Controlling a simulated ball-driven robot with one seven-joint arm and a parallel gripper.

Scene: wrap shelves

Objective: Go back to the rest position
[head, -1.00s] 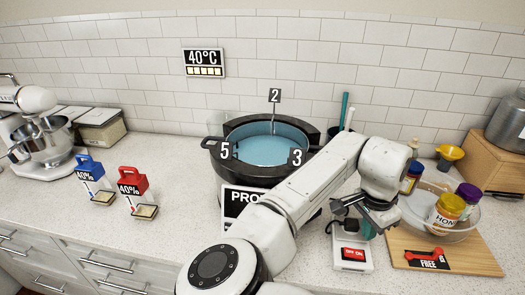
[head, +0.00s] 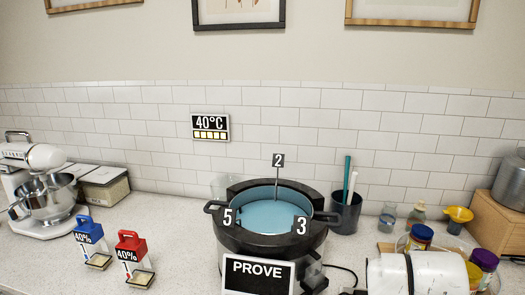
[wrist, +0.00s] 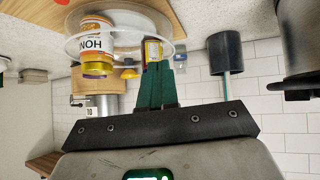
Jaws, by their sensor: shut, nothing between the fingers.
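My gripper (wrist: 156,75) shows in the wrist view as two green fingers pressed together, with nothing between them. In the head view the gripper is out of sight; only a white link of my arm shows at the lower right, in front of the bowl and jars.
A black pot (head: 246,243) of blue liquid stands mid-counter behind a PROVE sign (head: 259,276). A dark utensil cup (head: 345,214) is right of it. Blue (head: 84,230) and red (head: 130,246) 40% dispensers and a mixer (head: 38,190) stand left. Free counter lies between dispensers and pot.

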